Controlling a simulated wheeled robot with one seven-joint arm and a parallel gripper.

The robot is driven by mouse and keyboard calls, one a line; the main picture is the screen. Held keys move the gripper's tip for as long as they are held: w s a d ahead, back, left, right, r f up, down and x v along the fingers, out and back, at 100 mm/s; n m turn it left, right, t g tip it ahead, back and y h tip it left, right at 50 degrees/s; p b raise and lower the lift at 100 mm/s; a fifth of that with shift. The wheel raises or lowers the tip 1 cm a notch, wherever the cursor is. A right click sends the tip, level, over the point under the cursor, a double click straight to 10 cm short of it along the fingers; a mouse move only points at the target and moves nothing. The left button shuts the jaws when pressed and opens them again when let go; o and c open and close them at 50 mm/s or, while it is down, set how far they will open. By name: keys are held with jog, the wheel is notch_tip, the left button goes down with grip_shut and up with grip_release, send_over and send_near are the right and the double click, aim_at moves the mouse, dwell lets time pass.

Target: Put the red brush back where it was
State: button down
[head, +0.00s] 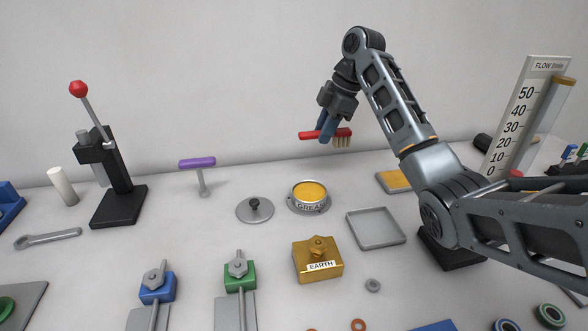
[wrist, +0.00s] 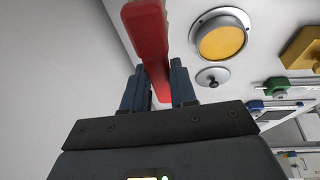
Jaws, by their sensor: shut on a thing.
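The red brush (head: 309,135) has a red handle and pale bristles (head: 342,141) that point down. My gripper (head: 327,131) is shut on its handle and holds it in the air, above and behind the grease tin. In the wrist view the red brush (wrist: 149,45) stands between the two fingers of my gripper (wrist: 160,88). The grease tin (head: 309,209) is a round grey tin with yellow grease, open on the table. It also shows in the wrist view (wrist: 221,42). Its grey lid with a black knob (head: 255,209) lies to its left.
A shallow grey tray (head: 376,227), empty, lies right of the tin. A brass EARTH block (head: 317,260) stands in front. A purple T-handle (head: 198,163) stands at the back left, and a yellow-topped pad (head: 393,181) lies at the back right. The wall is close behind.

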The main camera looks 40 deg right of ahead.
jog(key=w+a+f, duration=0.1)
jog(key=a, duration=0.1)
jog(key=w+a+f, duration=0.1)
jog(key=a+f, duration=0.1)
jog(key=w+a+f+p, duration=0.1)
jog(key=w+a, duration=0.1)
jog(key=shift+a+f, duration=0.2)
jog(key=shift+f, duration=2.05)
jog(key=c, duration=0.9)
grip_release()
jog(key=shift+f, duration=0.1)
jog(key=v, duration=1.2)
jog(key=shift+s, duration=0.1)
